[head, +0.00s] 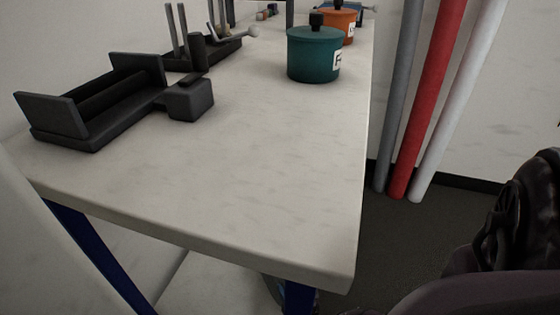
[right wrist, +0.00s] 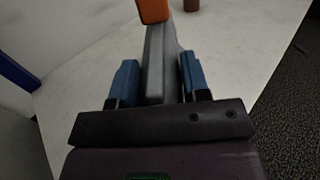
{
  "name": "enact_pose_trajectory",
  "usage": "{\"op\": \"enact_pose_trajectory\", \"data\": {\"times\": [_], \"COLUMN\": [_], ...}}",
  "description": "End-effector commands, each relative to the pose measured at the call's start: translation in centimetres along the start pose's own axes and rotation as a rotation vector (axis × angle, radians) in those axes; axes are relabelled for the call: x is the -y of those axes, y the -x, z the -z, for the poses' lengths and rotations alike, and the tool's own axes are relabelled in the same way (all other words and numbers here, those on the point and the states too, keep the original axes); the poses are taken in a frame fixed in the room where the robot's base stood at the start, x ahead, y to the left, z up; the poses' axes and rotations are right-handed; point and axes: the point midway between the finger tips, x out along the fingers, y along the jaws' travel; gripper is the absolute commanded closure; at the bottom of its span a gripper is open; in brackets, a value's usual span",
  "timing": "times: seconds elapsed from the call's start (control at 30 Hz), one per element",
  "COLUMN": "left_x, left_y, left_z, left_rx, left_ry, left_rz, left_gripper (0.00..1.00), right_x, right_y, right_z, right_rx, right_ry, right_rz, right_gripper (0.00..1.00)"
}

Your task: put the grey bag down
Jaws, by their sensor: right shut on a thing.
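My right gripper (right wrist: 159,66) is shut on a long, narrow grey thing (right wrist: 160,45), which I take to be the grey bag, between its blue fingers. An orange piece (right wrist: 153,10) shows at the far end of the grey thing; I cannot tell whether it is part of it. A pale surface lies beyond the fingers, and the gap to it cannot be judged. In the head view, only part of my right arm shows at the lower right; the gripper and the bag are out of that view. My left gripper is in neither view.
The white table (head: 250,165) is clear at its front and middle. A dark holder (head: 70,125) and a small dark box (head: 190,101) stand left. A teal pot (head: 314,58) and an orange pot (head: 345,22) stand farther back. A red pole (head: 428,100) stands beyond the right edge.

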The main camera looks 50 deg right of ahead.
Motion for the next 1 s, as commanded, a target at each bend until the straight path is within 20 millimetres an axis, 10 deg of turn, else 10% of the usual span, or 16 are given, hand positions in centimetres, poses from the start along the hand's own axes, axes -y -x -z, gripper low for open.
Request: {"op": "enact_pose_trajectory", "data": {"times": [1.0], "left_x": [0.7], "left_y": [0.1], "left_z": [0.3], "left_rx": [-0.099], "left_ry": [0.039], "left_rz": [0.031], "left_gripper": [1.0], "right_x": [-1.9], "right_y": [-1.9], "right_z": [3.7], "right_rx": [0.001], "right_ry": [0.001], "right_rz": [0.0], "right_gripper": [0.92]}}
